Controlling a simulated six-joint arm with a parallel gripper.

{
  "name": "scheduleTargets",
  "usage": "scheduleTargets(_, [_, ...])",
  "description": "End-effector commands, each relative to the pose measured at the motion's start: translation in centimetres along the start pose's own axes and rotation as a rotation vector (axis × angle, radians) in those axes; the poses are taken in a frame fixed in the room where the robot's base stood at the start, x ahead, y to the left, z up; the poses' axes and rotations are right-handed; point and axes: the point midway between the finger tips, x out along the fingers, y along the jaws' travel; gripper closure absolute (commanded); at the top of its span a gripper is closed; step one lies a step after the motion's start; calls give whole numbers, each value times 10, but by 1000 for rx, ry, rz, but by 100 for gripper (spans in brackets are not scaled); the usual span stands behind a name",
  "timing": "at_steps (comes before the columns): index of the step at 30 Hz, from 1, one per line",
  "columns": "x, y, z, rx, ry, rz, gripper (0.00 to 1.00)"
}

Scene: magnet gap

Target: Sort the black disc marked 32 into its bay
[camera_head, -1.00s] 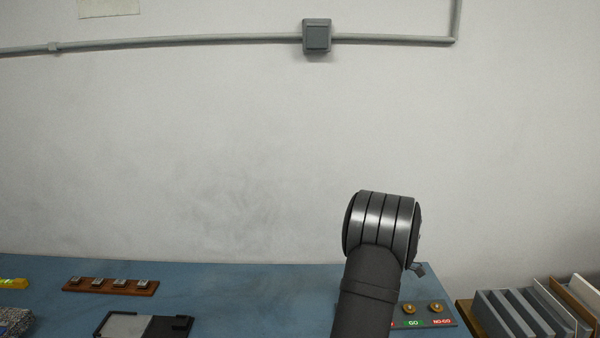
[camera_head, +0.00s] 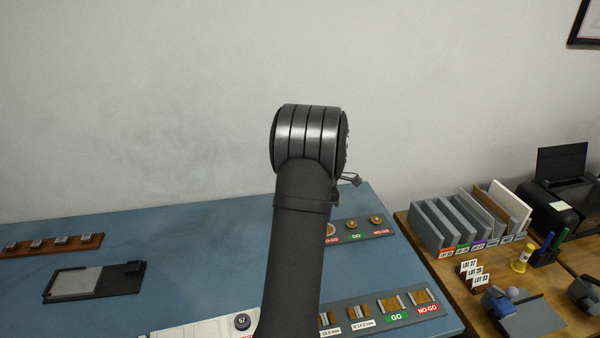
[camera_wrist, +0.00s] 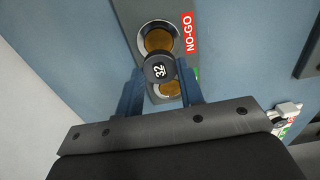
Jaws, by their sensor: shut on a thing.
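The black disc marked 32 (camera_wrist: 158,68) is held between the two fingertips of my gripper (camera_wrist: 160,77) in the wrist view, its number facing the camera. My gripper is shut on it. Behind the disc lies a grey plate (camera_wrist: 128,12) with round brass-coloured bays. In the picture the disc overlaps the lower edge of the NO-GO bay (camera_wrist: 160,38) and the upper edge of the GO bay (camera_wrist: 170,88). Its height over the plate is unclear. In the head view the same plate (camera_head: 366,230) sits at the blue bench's back right. My arm hides the disc there.
A front plate (camera_head: 372,317) has square bays and GO and NO-GO labels. A disc marked 57 (camera_head: 242,321) sits on a white panel (camera_head: 200,330). A wooden table (camera_head: 480,275) at right holds grey dividers (camera_head: 440,226) and lot cards.

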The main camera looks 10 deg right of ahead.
Motion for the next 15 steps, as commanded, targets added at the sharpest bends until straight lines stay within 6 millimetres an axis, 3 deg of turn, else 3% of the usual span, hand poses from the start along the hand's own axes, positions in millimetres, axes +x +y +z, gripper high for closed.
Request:
scheduleTargets(5, [-4, 2, -60, -101, 0, 1, 86])
scheduleTargets(8, [-6, -3, -109, -187, 0, 1, 86])
scheduleTargets(15, [-10, -33, -222, -398, 0, 0, 86])
